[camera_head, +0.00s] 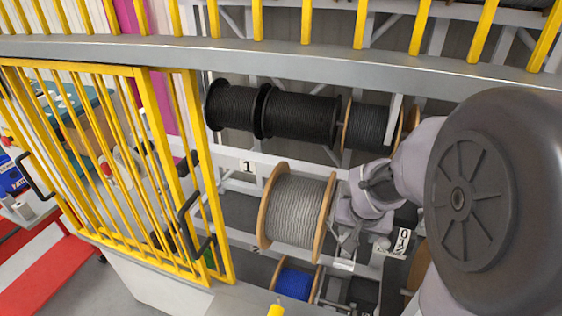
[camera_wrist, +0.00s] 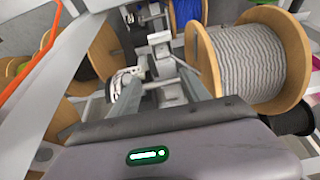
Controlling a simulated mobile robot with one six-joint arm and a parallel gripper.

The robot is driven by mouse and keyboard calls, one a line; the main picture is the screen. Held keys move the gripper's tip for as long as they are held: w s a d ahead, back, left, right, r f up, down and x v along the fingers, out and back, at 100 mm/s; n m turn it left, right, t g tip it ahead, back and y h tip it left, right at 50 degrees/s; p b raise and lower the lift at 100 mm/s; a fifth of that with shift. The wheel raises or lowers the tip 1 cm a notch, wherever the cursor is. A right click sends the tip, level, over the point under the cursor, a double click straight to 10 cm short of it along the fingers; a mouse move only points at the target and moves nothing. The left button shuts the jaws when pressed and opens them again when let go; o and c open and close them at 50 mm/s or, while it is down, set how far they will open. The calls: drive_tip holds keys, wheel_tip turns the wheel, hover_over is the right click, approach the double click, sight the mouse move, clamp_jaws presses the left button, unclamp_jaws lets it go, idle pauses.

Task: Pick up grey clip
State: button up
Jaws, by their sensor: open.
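My gripper (camera_wrist: 160,75) is open, with its two fingers reaching away from the camera among the reels in the wrist view. A small pale grey piece (camera_wrist: 160,42) shows just beyond and between the fingertips; it may be the grey clip, but I cannot tell for sure. Nothing is clearly held between the fingers. In the head view my gripper (camera_head: 346,240) points down at the right side of the reel of grey cable (camera_head: 297,210), close to the rack's front rail. The clip cannot be made out clearly there.
The grey reel (camera_wrist: 255,62) stands right of the fingers in the wrist view. A blue reel (camera_head: 294,283) sits lower, and black reels (camera_head: 300,116) sit higher. A yellow barred gate (camera_head: 140,170) stands left, below a grey beam (camera_head: 300,62). Rack rails leave little room.

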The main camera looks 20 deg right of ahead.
drive_tip(key=b+x, duration=0.2)
drive_tip(key=x, duration=0.6)
drive_tip(key=shift+w+a+f, duration=0.1)
drive_tip(key=shift+f, duration=0.1)
drive_tip(key=b+x, duration=0.1)
drive_tip(key=x, duration=0.1)
drive_tip(key=a+b+x, duration=0.1)
drive_tip(key=x, duration=0.1)
drive_tip(key=shift+f, duration=0.35)
drive_tip(key=shift+w+d+f+b, duration=0.25)
drive_tip(key=shift+f+b, duration=0.05)
drive_tip(key=shift+f, duration=0.05)
drive_tip(key=shift+r, duration=0.1)
drive_tip(key=shift+c, duration=0.6)
clamp_jaws()
